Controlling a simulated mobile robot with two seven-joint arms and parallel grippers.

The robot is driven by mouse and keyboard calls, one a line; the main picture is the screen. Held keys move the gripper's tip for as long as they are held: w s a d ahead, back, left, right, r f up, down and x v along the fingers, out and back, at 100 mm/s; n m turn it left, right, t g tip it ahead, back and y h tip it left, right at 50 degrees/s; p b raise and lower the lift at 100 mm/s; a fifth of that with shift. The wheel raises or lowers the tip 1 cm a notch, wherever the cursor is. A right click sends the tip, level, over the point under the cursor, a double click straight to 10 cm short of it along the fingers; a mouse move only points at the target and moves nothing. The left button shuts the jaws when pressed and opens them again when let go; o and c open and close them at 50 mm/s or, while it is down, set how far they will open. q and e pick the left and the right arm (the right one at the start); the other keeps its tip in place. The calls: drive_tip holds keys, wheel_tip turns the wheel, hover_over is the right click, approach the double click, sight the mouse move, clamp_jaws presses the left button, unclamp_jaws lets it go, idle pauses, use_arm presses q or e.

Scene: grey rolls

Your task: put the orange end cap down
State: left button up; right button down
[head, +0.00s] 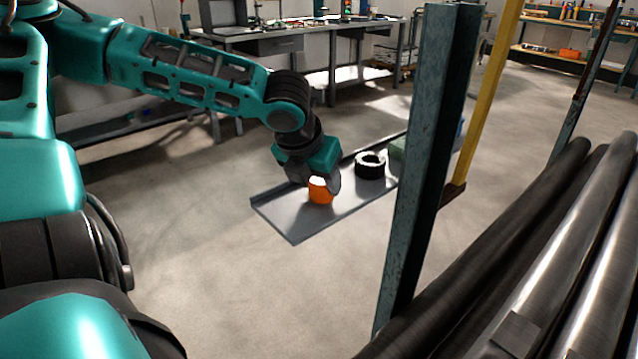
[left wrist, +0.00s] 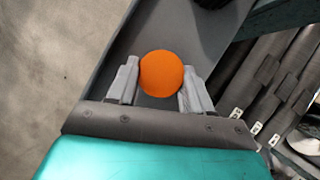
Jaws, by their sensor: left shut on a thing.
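The orange end cap (head: 319,190) is at my left gripper (head: 322,180), over the near left part of a grey tray-like shelf (head: 291,224). In the left wrist view the cap (left wrist: 161,73) shows as a round orange face between the two grey fingers of the left gripper (left wrist: 160,85). The left gripper is shut on the cap. The cap is at or just above the shelf surface; I cannot tell whether it touches. My right gripper is not in view.
A black ring (head: 370,165) sits farther along the shelf, with a green item (head: 397,148) beyond it. A steel post (head: 425,150) and a yellow post (head: 490,95) stand to the right. Long grey rolls (head: 560,260) fill the right side. Workbenches (head: 290,40) stand behind.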

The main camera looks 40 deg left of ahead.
use_arm(q)
drive_tip(key=o, duration=0.8)
drive_tip(key=shift+o, duration=0.2)
drive_tip(key=shift+r, duration=0.3)
drive_tip(key=p+v, duration=0.6)
drive_tip(key=v, duration=0.5)
drive_tip(key=shift+s+r+p, duration=0.2)
drive_tip(key=shift+r+p, duration=0.1)
drive_tip(key=shift+d, duration=0.1)
drive_tip(key=shift+f, duration=0.1)
